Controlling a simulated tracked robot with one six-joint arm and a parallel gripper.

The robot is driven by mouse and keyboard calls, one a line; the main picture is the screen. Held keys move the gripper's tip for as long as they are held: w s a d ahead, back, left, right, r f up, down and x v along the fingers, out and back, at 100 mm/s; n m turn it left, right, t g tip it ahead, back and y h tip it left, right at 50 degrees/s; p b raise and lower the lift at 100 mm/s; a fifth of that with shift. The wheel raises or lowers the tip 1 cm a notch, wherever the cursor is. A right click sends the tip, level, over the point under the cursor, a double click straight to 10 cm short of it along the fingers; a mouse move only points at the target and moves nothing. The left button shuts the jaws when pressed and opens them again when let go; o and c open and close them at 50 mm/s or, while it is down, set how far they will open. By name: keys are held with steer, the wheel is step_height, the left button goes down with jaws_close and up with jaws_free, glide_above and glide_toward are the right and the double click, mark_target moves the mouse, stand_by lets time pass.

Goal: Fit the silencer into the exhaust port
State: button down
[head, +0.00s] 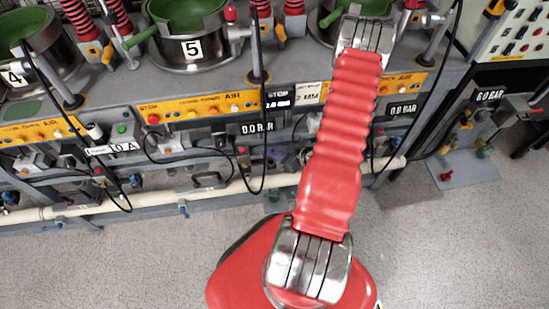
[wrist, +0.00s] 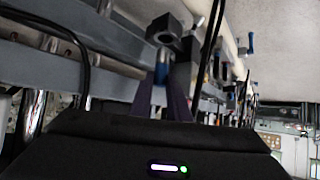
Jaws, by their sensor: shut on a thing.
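In the wrist view, my gripper (wrist: 165,85) shows as two dark purple fingers beyond the black wrist housing. They are close together. A small blue piece (wrist: 161,65) shows between the fingertips; it looks like the silencer, mostly hidden by the fingers. A dark grey block with a rounded end (wrist: 166,30) stands just beyond the tips, under the machine bench. I cannot tell whether the blue piece touches it, nor which opening is the exhaust port.
The press bench (head: 110,85) runs across the head view with green-lined pots, gauges and yellow control strips. A cream pipe (head: 235,188) runs along its lower front. Black hoses (head: 262,150) hang down before it. The grey floor (head: 440,250) in front is clear.

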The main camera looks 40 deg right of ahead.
steer(key=shift+f, duration=0.1)
steer(key=shift+f, duration=2.05)
steer(key=c, duration=1.7)
jaws_free()
steer(key=shift+s+d+r, duration=0.15)
steer(key=shift+s+r, duration=0.15)
steer(key=shift+s, duration=0.1)
steer(key=v, duration=1.1)
steer(key=shift+r, duration=0.1)
